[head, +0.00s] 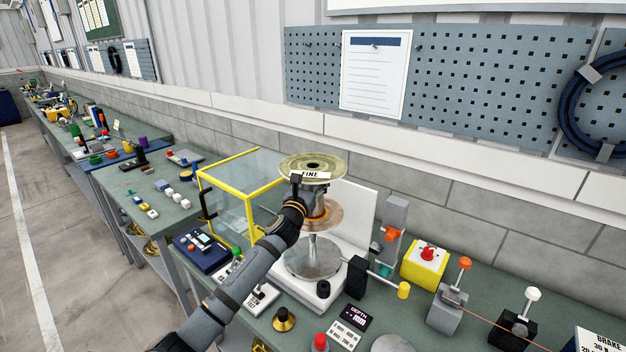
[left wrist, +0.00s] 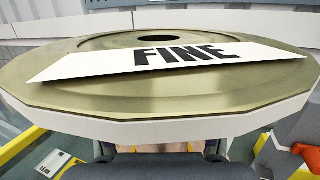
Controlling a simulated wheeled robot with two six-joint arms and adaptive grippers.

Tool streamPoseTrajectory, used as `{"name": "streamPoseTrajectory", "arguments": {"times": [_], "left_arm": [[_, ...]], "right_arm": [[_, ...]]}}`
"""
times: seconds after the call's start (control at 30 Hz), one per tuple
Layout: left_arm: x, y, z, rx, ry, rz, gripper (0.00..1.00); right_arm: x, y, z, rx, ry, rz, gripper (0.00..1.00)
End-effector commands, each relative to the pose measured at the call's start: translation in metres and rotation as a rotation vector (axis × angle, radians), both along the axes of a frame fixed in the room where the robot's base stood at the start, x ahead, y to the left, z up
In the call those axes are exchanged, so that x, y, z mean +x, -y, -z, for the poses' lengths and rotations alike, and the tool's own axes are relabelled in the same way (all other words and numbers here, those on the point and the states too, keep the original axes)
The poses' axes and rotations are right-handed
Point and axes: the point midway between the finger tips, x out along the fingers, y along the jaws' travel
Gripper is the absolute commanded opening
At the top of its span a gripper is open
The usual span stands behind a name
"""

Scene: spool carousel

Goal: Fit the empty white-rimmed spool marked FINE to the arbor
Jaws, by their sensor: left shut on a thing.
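The spool marked FINE (head: 323,163) has a flat olive-gold flange with a centre hole and a white label. Its white rim shows in the left wrist view (left wrist: 160,120), where the flange fills much of the picture. My left gripper (head: 297,188) is shut on the spool just below this flange and holds it up, roughly level. A copper-coloured disc (head: 325,215) shows just below; I cannot tell whether it belongs to the held spool. Under it a silver upright post (head: 313,245), apparently the arbor, rises from a grey round plate (head: 312,262). My right gripper is out of view.
The white machine base (head: 292,285) has an upright white panel (head: 362,208) behind. A yellow-framed clear guard (head: 222,170) stands close left of my gripper. A grey post with an orange knob (head: 391,235) and a yellow box (head: 424,264) stand right.

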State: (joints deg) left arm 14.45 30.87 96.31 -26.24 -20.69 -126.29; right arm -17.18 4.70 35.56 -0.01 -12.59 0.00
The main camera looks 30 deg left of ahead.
Motion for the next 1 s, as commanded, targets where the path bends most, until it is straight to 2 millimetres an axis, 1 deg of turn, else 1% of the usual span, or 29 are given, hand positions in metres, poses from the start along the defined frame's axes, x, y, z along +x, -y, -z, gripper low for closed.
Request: {"name": "streamPoseTrajectory", "arguments": {"times": [0.03, 0.43, 1.0], "left_arm": [[0.0001, 0.0009, -0.0036, 0.002, 0.006, 0.002, 0.0], [-0.0005, 0.0014, -0.0041, 0.001, 0.005, 0.002, 0.0], [-0.0005, 0.0015, -0.004, 0.003, 0.006, 0.002, 0.0]], "right_arm": [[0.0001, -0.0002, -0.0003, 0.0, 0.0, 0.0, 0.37], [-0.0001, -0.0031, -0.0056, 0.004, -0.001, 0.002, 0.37], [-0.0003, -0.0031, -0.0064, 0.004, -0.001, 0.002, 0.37]]}}
